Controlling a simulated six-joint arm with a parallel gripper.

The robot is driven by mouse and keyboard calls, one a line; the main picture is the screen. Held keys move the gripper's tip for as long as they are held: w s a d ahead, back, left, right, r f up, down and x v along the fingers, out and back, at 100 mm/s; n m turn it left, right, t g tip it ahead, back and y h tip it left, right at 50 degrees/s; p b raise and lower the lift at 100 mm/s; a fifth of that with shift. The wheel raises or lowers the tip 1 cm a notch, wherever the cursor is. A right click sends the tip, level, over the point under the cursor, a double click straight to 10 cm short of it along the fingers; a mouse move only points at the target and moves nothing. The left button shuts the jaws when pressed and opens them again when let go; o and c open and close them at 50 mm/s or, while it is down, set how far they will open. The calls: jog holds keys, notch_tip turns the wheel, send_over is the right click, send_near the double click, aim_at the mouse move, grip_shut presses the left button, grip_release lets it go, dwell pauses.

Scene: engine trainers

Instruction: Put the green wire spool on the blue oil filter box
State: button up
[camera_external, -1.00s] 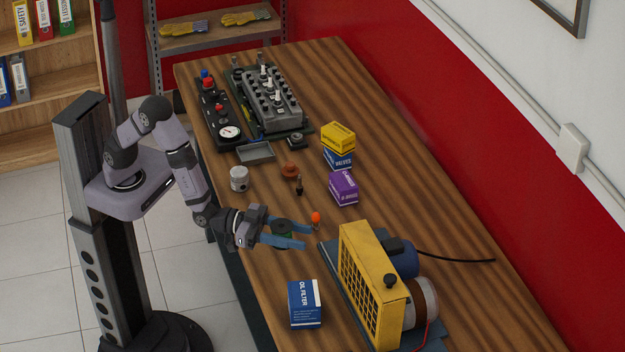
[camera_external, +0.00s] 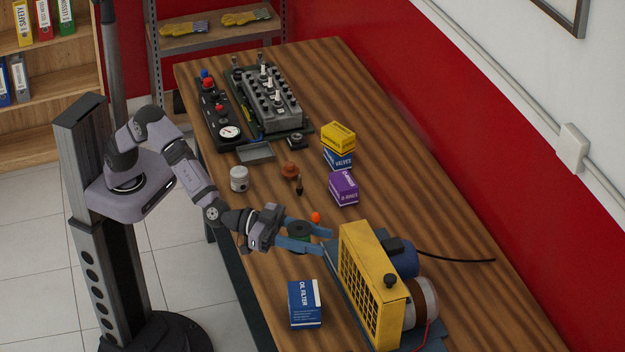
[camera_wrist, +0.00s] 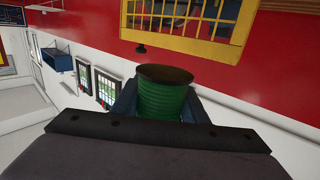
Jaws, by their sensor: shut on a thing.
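The green wire spool (camera_wrist: 162,96) is between the two blue fingers of my gripper (camera_external: 308,236), and the jaws are shut on it. In the external view the spool (camera_external: 299,231) is partly hidden by the fingers, and it appears held above the table. In the wrist view its dark round end faces up and the green winding shows below. The blue oil filter box (camera_external: 305,304) stands on the table near the front edge, with a white and blue label. It is below my gripper in the picture, apart from it.
A yellow-grilled machine (camera_external: 370,285) with a blue motor stands close to the right of my fingertips and the box. An orange-topped small object (camera_external: 315,217) is just behind the gripper. Purple (camera_external: 344,187) and yellow (camera_external: 338,136) boxes stand farther back.

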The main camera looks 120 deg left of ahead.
aim_at(310, 288)
jog(key=shift+m+h, duration=0.3)
jog(key=shift+h, duration=0.1)
jog(key=shift+w+d+f+p, duration=0.1)
jog(key=shift+d+f+p, duration=0.15)
jog(key=shift+f, duration=1.7)
jog(key=shift+w+d+f+p, duration=0.1)
jog(key=shift+d+f+p, duration=0.1)
jog(key=shift+f, duration=1.75)
jog(key=shift+w+d+f+p, duration=0.1)
jog(key=shift+d+f+p, duration=0.15)
jog(key=shift+f, duration=1.7)
jog(key=shift+f, duration=0.15)
jog(key=o, duration=1.2)
jog(key=shift+s, duration=0.65)
jog(key=s+d+b, duration=0.1)
jog(key=s+b, duration=0.2)
jog(key=s, duration=0.7)
jog(key=shift+s+r, duration=0.35)
jog(key=shift+r, duration=0.05)
